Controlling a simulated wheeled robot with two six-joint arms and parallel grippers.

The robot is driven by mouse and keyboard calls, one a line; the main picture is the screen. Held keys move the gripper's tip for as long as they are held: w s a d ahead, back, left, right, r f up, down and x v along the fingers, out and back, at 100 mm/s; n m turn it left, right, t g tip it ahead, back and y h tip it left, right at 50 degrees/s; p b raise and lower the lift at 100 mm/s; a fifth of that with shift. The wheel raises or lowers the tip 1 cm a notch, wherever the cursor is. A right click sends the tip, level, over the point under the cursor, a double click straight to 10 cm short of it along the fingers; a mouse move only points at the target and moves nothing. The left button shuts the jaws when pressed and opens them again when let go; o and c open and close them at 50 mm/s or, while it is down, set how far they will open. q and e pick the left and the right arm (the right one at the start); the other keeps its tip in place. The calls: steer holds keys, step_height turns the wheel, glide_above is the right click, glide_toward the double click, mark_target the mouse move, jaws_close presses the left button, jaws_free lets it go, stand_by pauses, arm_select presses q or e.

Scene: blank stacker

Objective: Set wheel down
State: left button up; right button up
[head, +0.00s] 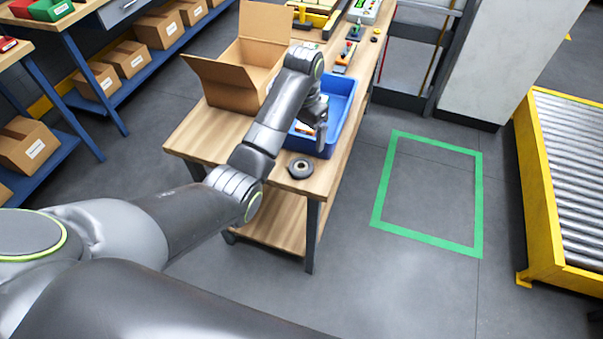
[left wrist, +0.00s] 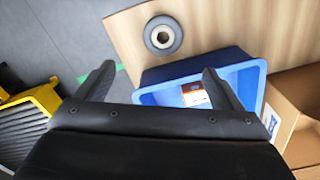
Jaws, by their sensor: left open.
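The wheel (head: 300,167), a dark disc with a hole in its middle, lies flat on the wooden workbench (head: 190,137) near its front right corner. In the left wrist view the wheel (left wrist: 163,35) shows a light hub and lies on the bench top beside the blue bin. My left gripper (head: 318,130) is over the blue bin (head: 338,103), behind the wheel and apart from it. In the left wrist view my left gripper (left wrist: 158,80) has its fingers spread with nothing held between them. My right gripper is not in view.
An open cardboard box (head: 230,85) stands left of the blue bin, which holds a small white and orange item (left wrist: 195,94). Tools lie farther back on the bench. A green floor outline (head: 478,200) and a yellow roller conveyor (head: 545,190) are at right.

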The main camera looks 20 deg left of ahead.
arm_select(q)
steer(key=p, duration=0.2)
glide_above(301, 163)
steer(key=s, duration=0.1)
steer(key=f, duration=0.6)
steer(key=shift+s+d+f, duration=0.1)
steer(key=shift+d+f, duration=0.1)
steer(key=shift+d, duration=0.2)
steer(key=shift+f, duration=0.55)
steer(key=f, duration=0.4)
steer(key=shift+a+f+p, duration=0.2)
steer(key=shift+f+p, duration=0.05)
steer(key=shift+p, duration=0.1)
steer(key=shift+f, duration=0.35)
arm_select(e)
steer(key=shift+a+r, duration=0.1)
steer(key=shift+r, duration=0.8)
arm_select(q)
steer(key=c, duration=1.1)
steer(key=shift+r+b, duration=1.35)
steer(key=shift+r, duration=2.7)
steer(key=shift+c, duration=0.2)
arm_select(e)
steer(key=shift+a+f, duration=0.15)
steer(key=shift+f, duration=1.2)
